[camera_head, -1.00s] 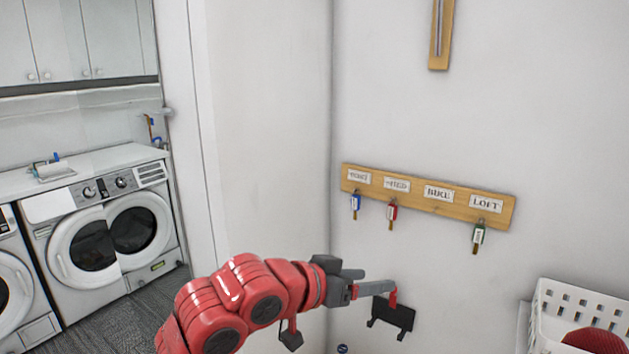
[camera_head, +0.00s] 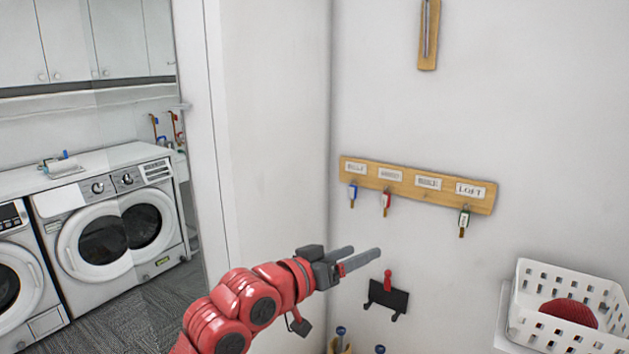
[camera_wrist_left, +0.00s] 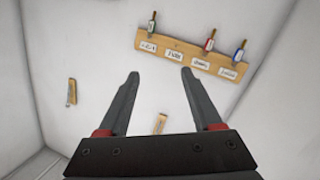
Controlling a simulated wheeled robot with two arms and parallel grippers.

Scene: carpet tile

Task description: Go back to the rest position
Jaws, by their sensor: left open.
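My left gripper (camera_head: 362,258) is open and empty, held out in front of the wall below the key rack. In the left wrist view its two fingers (camera_wrist_left: 160,82) are spread with nothing between them. The wooden key rack (camera_head: 408,184) has several labelled places. A blue-tagged key (camera_head: 352,194), a red-tagged key (camera_head: 386,203) and a green-tagged key (camera_head: 463,221) hang from it. The third place, labelled BIKE, has no key. The rack also shows in the left wrist view (camera_wrist_left: 184,47), upside down. My right gripper is not in view.
A black wall holder (camera_head: 388,297) with a red piece sits below the gripper. A white basket (camera_head: 530,294) with a dark red item stands at the right. A wooden strip (camera_head: 429,35) hangs above the rack. Washing machines (camera_head: 105,240) stand in the room at left.

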